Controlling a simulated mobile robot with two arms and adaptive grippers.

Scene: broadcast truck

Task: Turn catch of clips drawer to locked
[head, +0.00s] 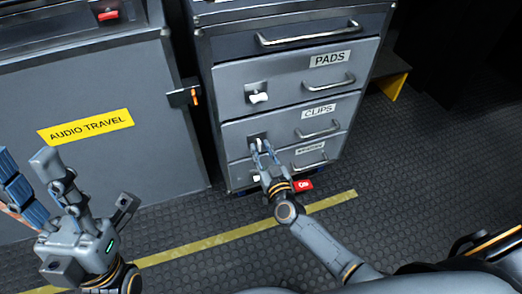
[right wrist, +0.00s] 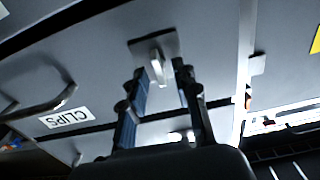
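The clips drawer (head: 285,125), labelled CLIPS, is the grey drawer below the pads drawer and looks closed. Its catch (head: 257,140) is a small pale lever on a dark plate at the drawer's left side. The catch also shows in the right wrist view (right wrist: 157,68), with its lever between my fingertips. My right gripper (head: 263,152) is at the catch, its fingers apart on either side of the lever; contact cannot be told. My left gripper (head: 27,168) is open and empty at the lower left, away from the drawers.
The pads drawer (head: 290,78) above has its own catch (head: 258,97). A bottom drawer (head: 310,149) is partly hidden by my right gripper. An AUDIO TRAVEL cabinet (head: 100,170) stands left. Rubber floor (head: 400,160) is clear at right.

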